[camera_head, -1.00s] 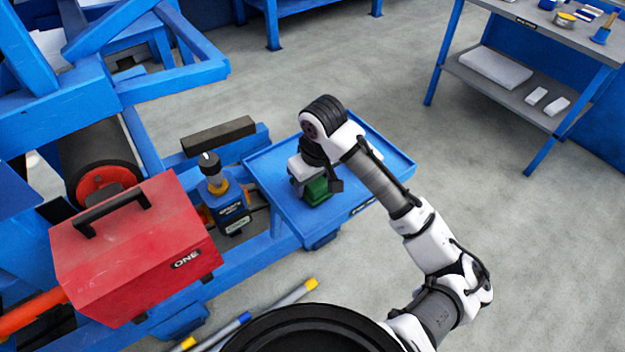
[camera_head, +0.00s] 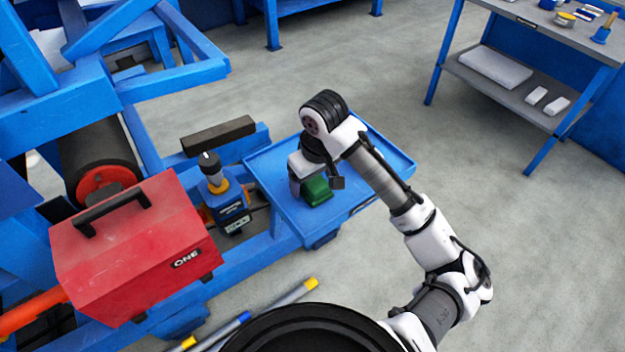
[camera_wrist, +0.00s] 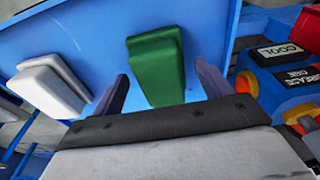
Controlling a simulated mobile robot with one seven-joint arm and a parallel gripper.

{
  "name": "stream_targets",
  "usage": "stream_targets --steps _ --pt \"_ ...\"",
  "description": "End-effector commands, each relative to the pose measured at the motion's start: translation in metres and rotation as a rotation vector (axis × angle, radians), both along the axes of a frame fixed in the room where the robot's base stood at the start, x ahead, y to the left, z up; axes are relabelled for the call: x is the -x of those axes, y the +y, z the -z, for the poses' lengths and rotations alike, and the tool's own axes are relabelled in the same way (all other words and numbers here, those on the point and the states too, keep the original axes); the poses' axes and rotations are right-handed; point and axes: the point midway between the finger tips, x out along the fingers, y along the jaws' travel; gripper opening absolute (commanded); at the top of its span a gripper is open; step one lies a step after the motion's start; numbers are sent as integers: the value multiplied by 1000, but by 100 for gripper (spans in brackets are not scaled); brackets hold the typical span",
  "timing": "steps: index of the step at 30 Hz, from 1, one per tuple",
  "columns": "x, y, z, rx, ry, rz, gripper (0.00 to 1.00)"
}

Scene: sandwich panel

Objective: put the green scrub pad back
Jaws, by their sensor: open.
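The green scrub pad (camera_head: 316,191) lies on the blue tray (camera_head: 283,218), partly covered by my gripper in the head view. In the wrist view the green pad (camera_wrist: 156,68) shows between my two fingers, with a gap on each side. My gripper (camera_wrist: 162,76) is open and points down at the tray. Whether its fingertips are level with the pad or above it is hard to tell.
A white pad (camera_wrist: 50,86) lies beside the green one in the wrist view. A grey workbench (camera_head: 548,38) is at the upper right.

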Motion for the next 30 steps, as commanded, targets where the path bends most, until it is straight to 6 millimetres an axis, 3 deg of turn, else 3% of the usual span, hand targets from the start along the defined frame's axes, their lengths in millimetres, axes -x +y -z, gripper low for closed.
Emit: stream_targets --steps 9,15,21,30 --pt "8 -6 -65 5 -4 -2 78" --pt "12 -8 -95 3 -2 0 78" --pt "14 -9 -108 0 0 -1 78" --pt "14 -9 -109 0 1 -1 78"
